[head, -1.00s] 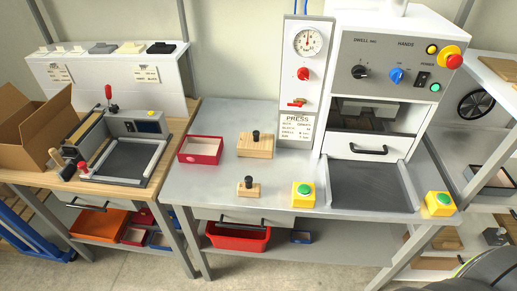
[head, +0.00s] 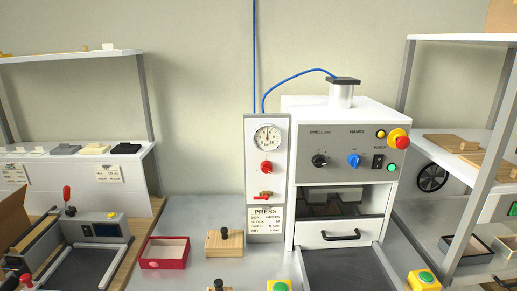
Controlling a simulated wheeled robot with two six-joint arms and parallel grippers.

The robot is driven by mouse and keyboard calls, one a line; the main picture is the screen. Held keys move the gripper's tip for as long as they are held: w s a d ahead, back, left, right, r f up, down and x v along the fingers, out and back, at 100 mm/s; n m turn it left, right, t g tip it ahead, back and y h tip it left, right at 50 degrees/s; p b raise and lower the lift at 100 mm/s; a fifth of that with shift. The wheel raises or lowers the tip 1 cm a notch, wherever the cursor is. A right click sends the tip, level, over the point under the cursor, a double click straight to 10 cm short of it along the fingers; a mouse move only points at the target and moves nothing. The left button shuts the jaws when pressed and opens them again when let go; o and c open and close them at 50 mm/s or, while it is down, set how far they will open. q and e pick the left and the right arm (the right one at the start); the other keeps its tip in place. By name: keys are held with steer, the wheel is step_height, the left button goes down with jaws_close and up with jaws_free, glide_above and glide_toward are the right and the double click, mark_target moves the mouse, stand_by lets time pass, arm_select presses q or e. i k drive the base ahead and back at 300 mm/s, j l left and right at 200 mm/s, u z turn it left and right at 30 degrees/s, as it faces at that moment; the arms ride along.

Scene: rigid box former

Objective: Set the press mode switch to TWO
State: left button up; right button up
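The press (head: 340,215) stands at the centre right of the head view, with a grey control panel on its upper front. A blue knob (head: 353,160) sits under a label that reads HANDS. The small position marks around this knob are too small to read, so I cannot tell which mode it points to. Neither of my grippers shows in the head view.
A red mushroom button (head: 397,141) and a green button (head: 392,168) are on the panel's right side. A white gauge column (head: 267,180) stands left of the press. Green-topped yellow button boxes (head: 424,279), a red tray (head: 164,253) and a wooden block (head: 224,243) are on the bench.

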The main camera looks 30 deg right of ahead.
mark_target(354, 160)
steer(key=z, duration=1.55)
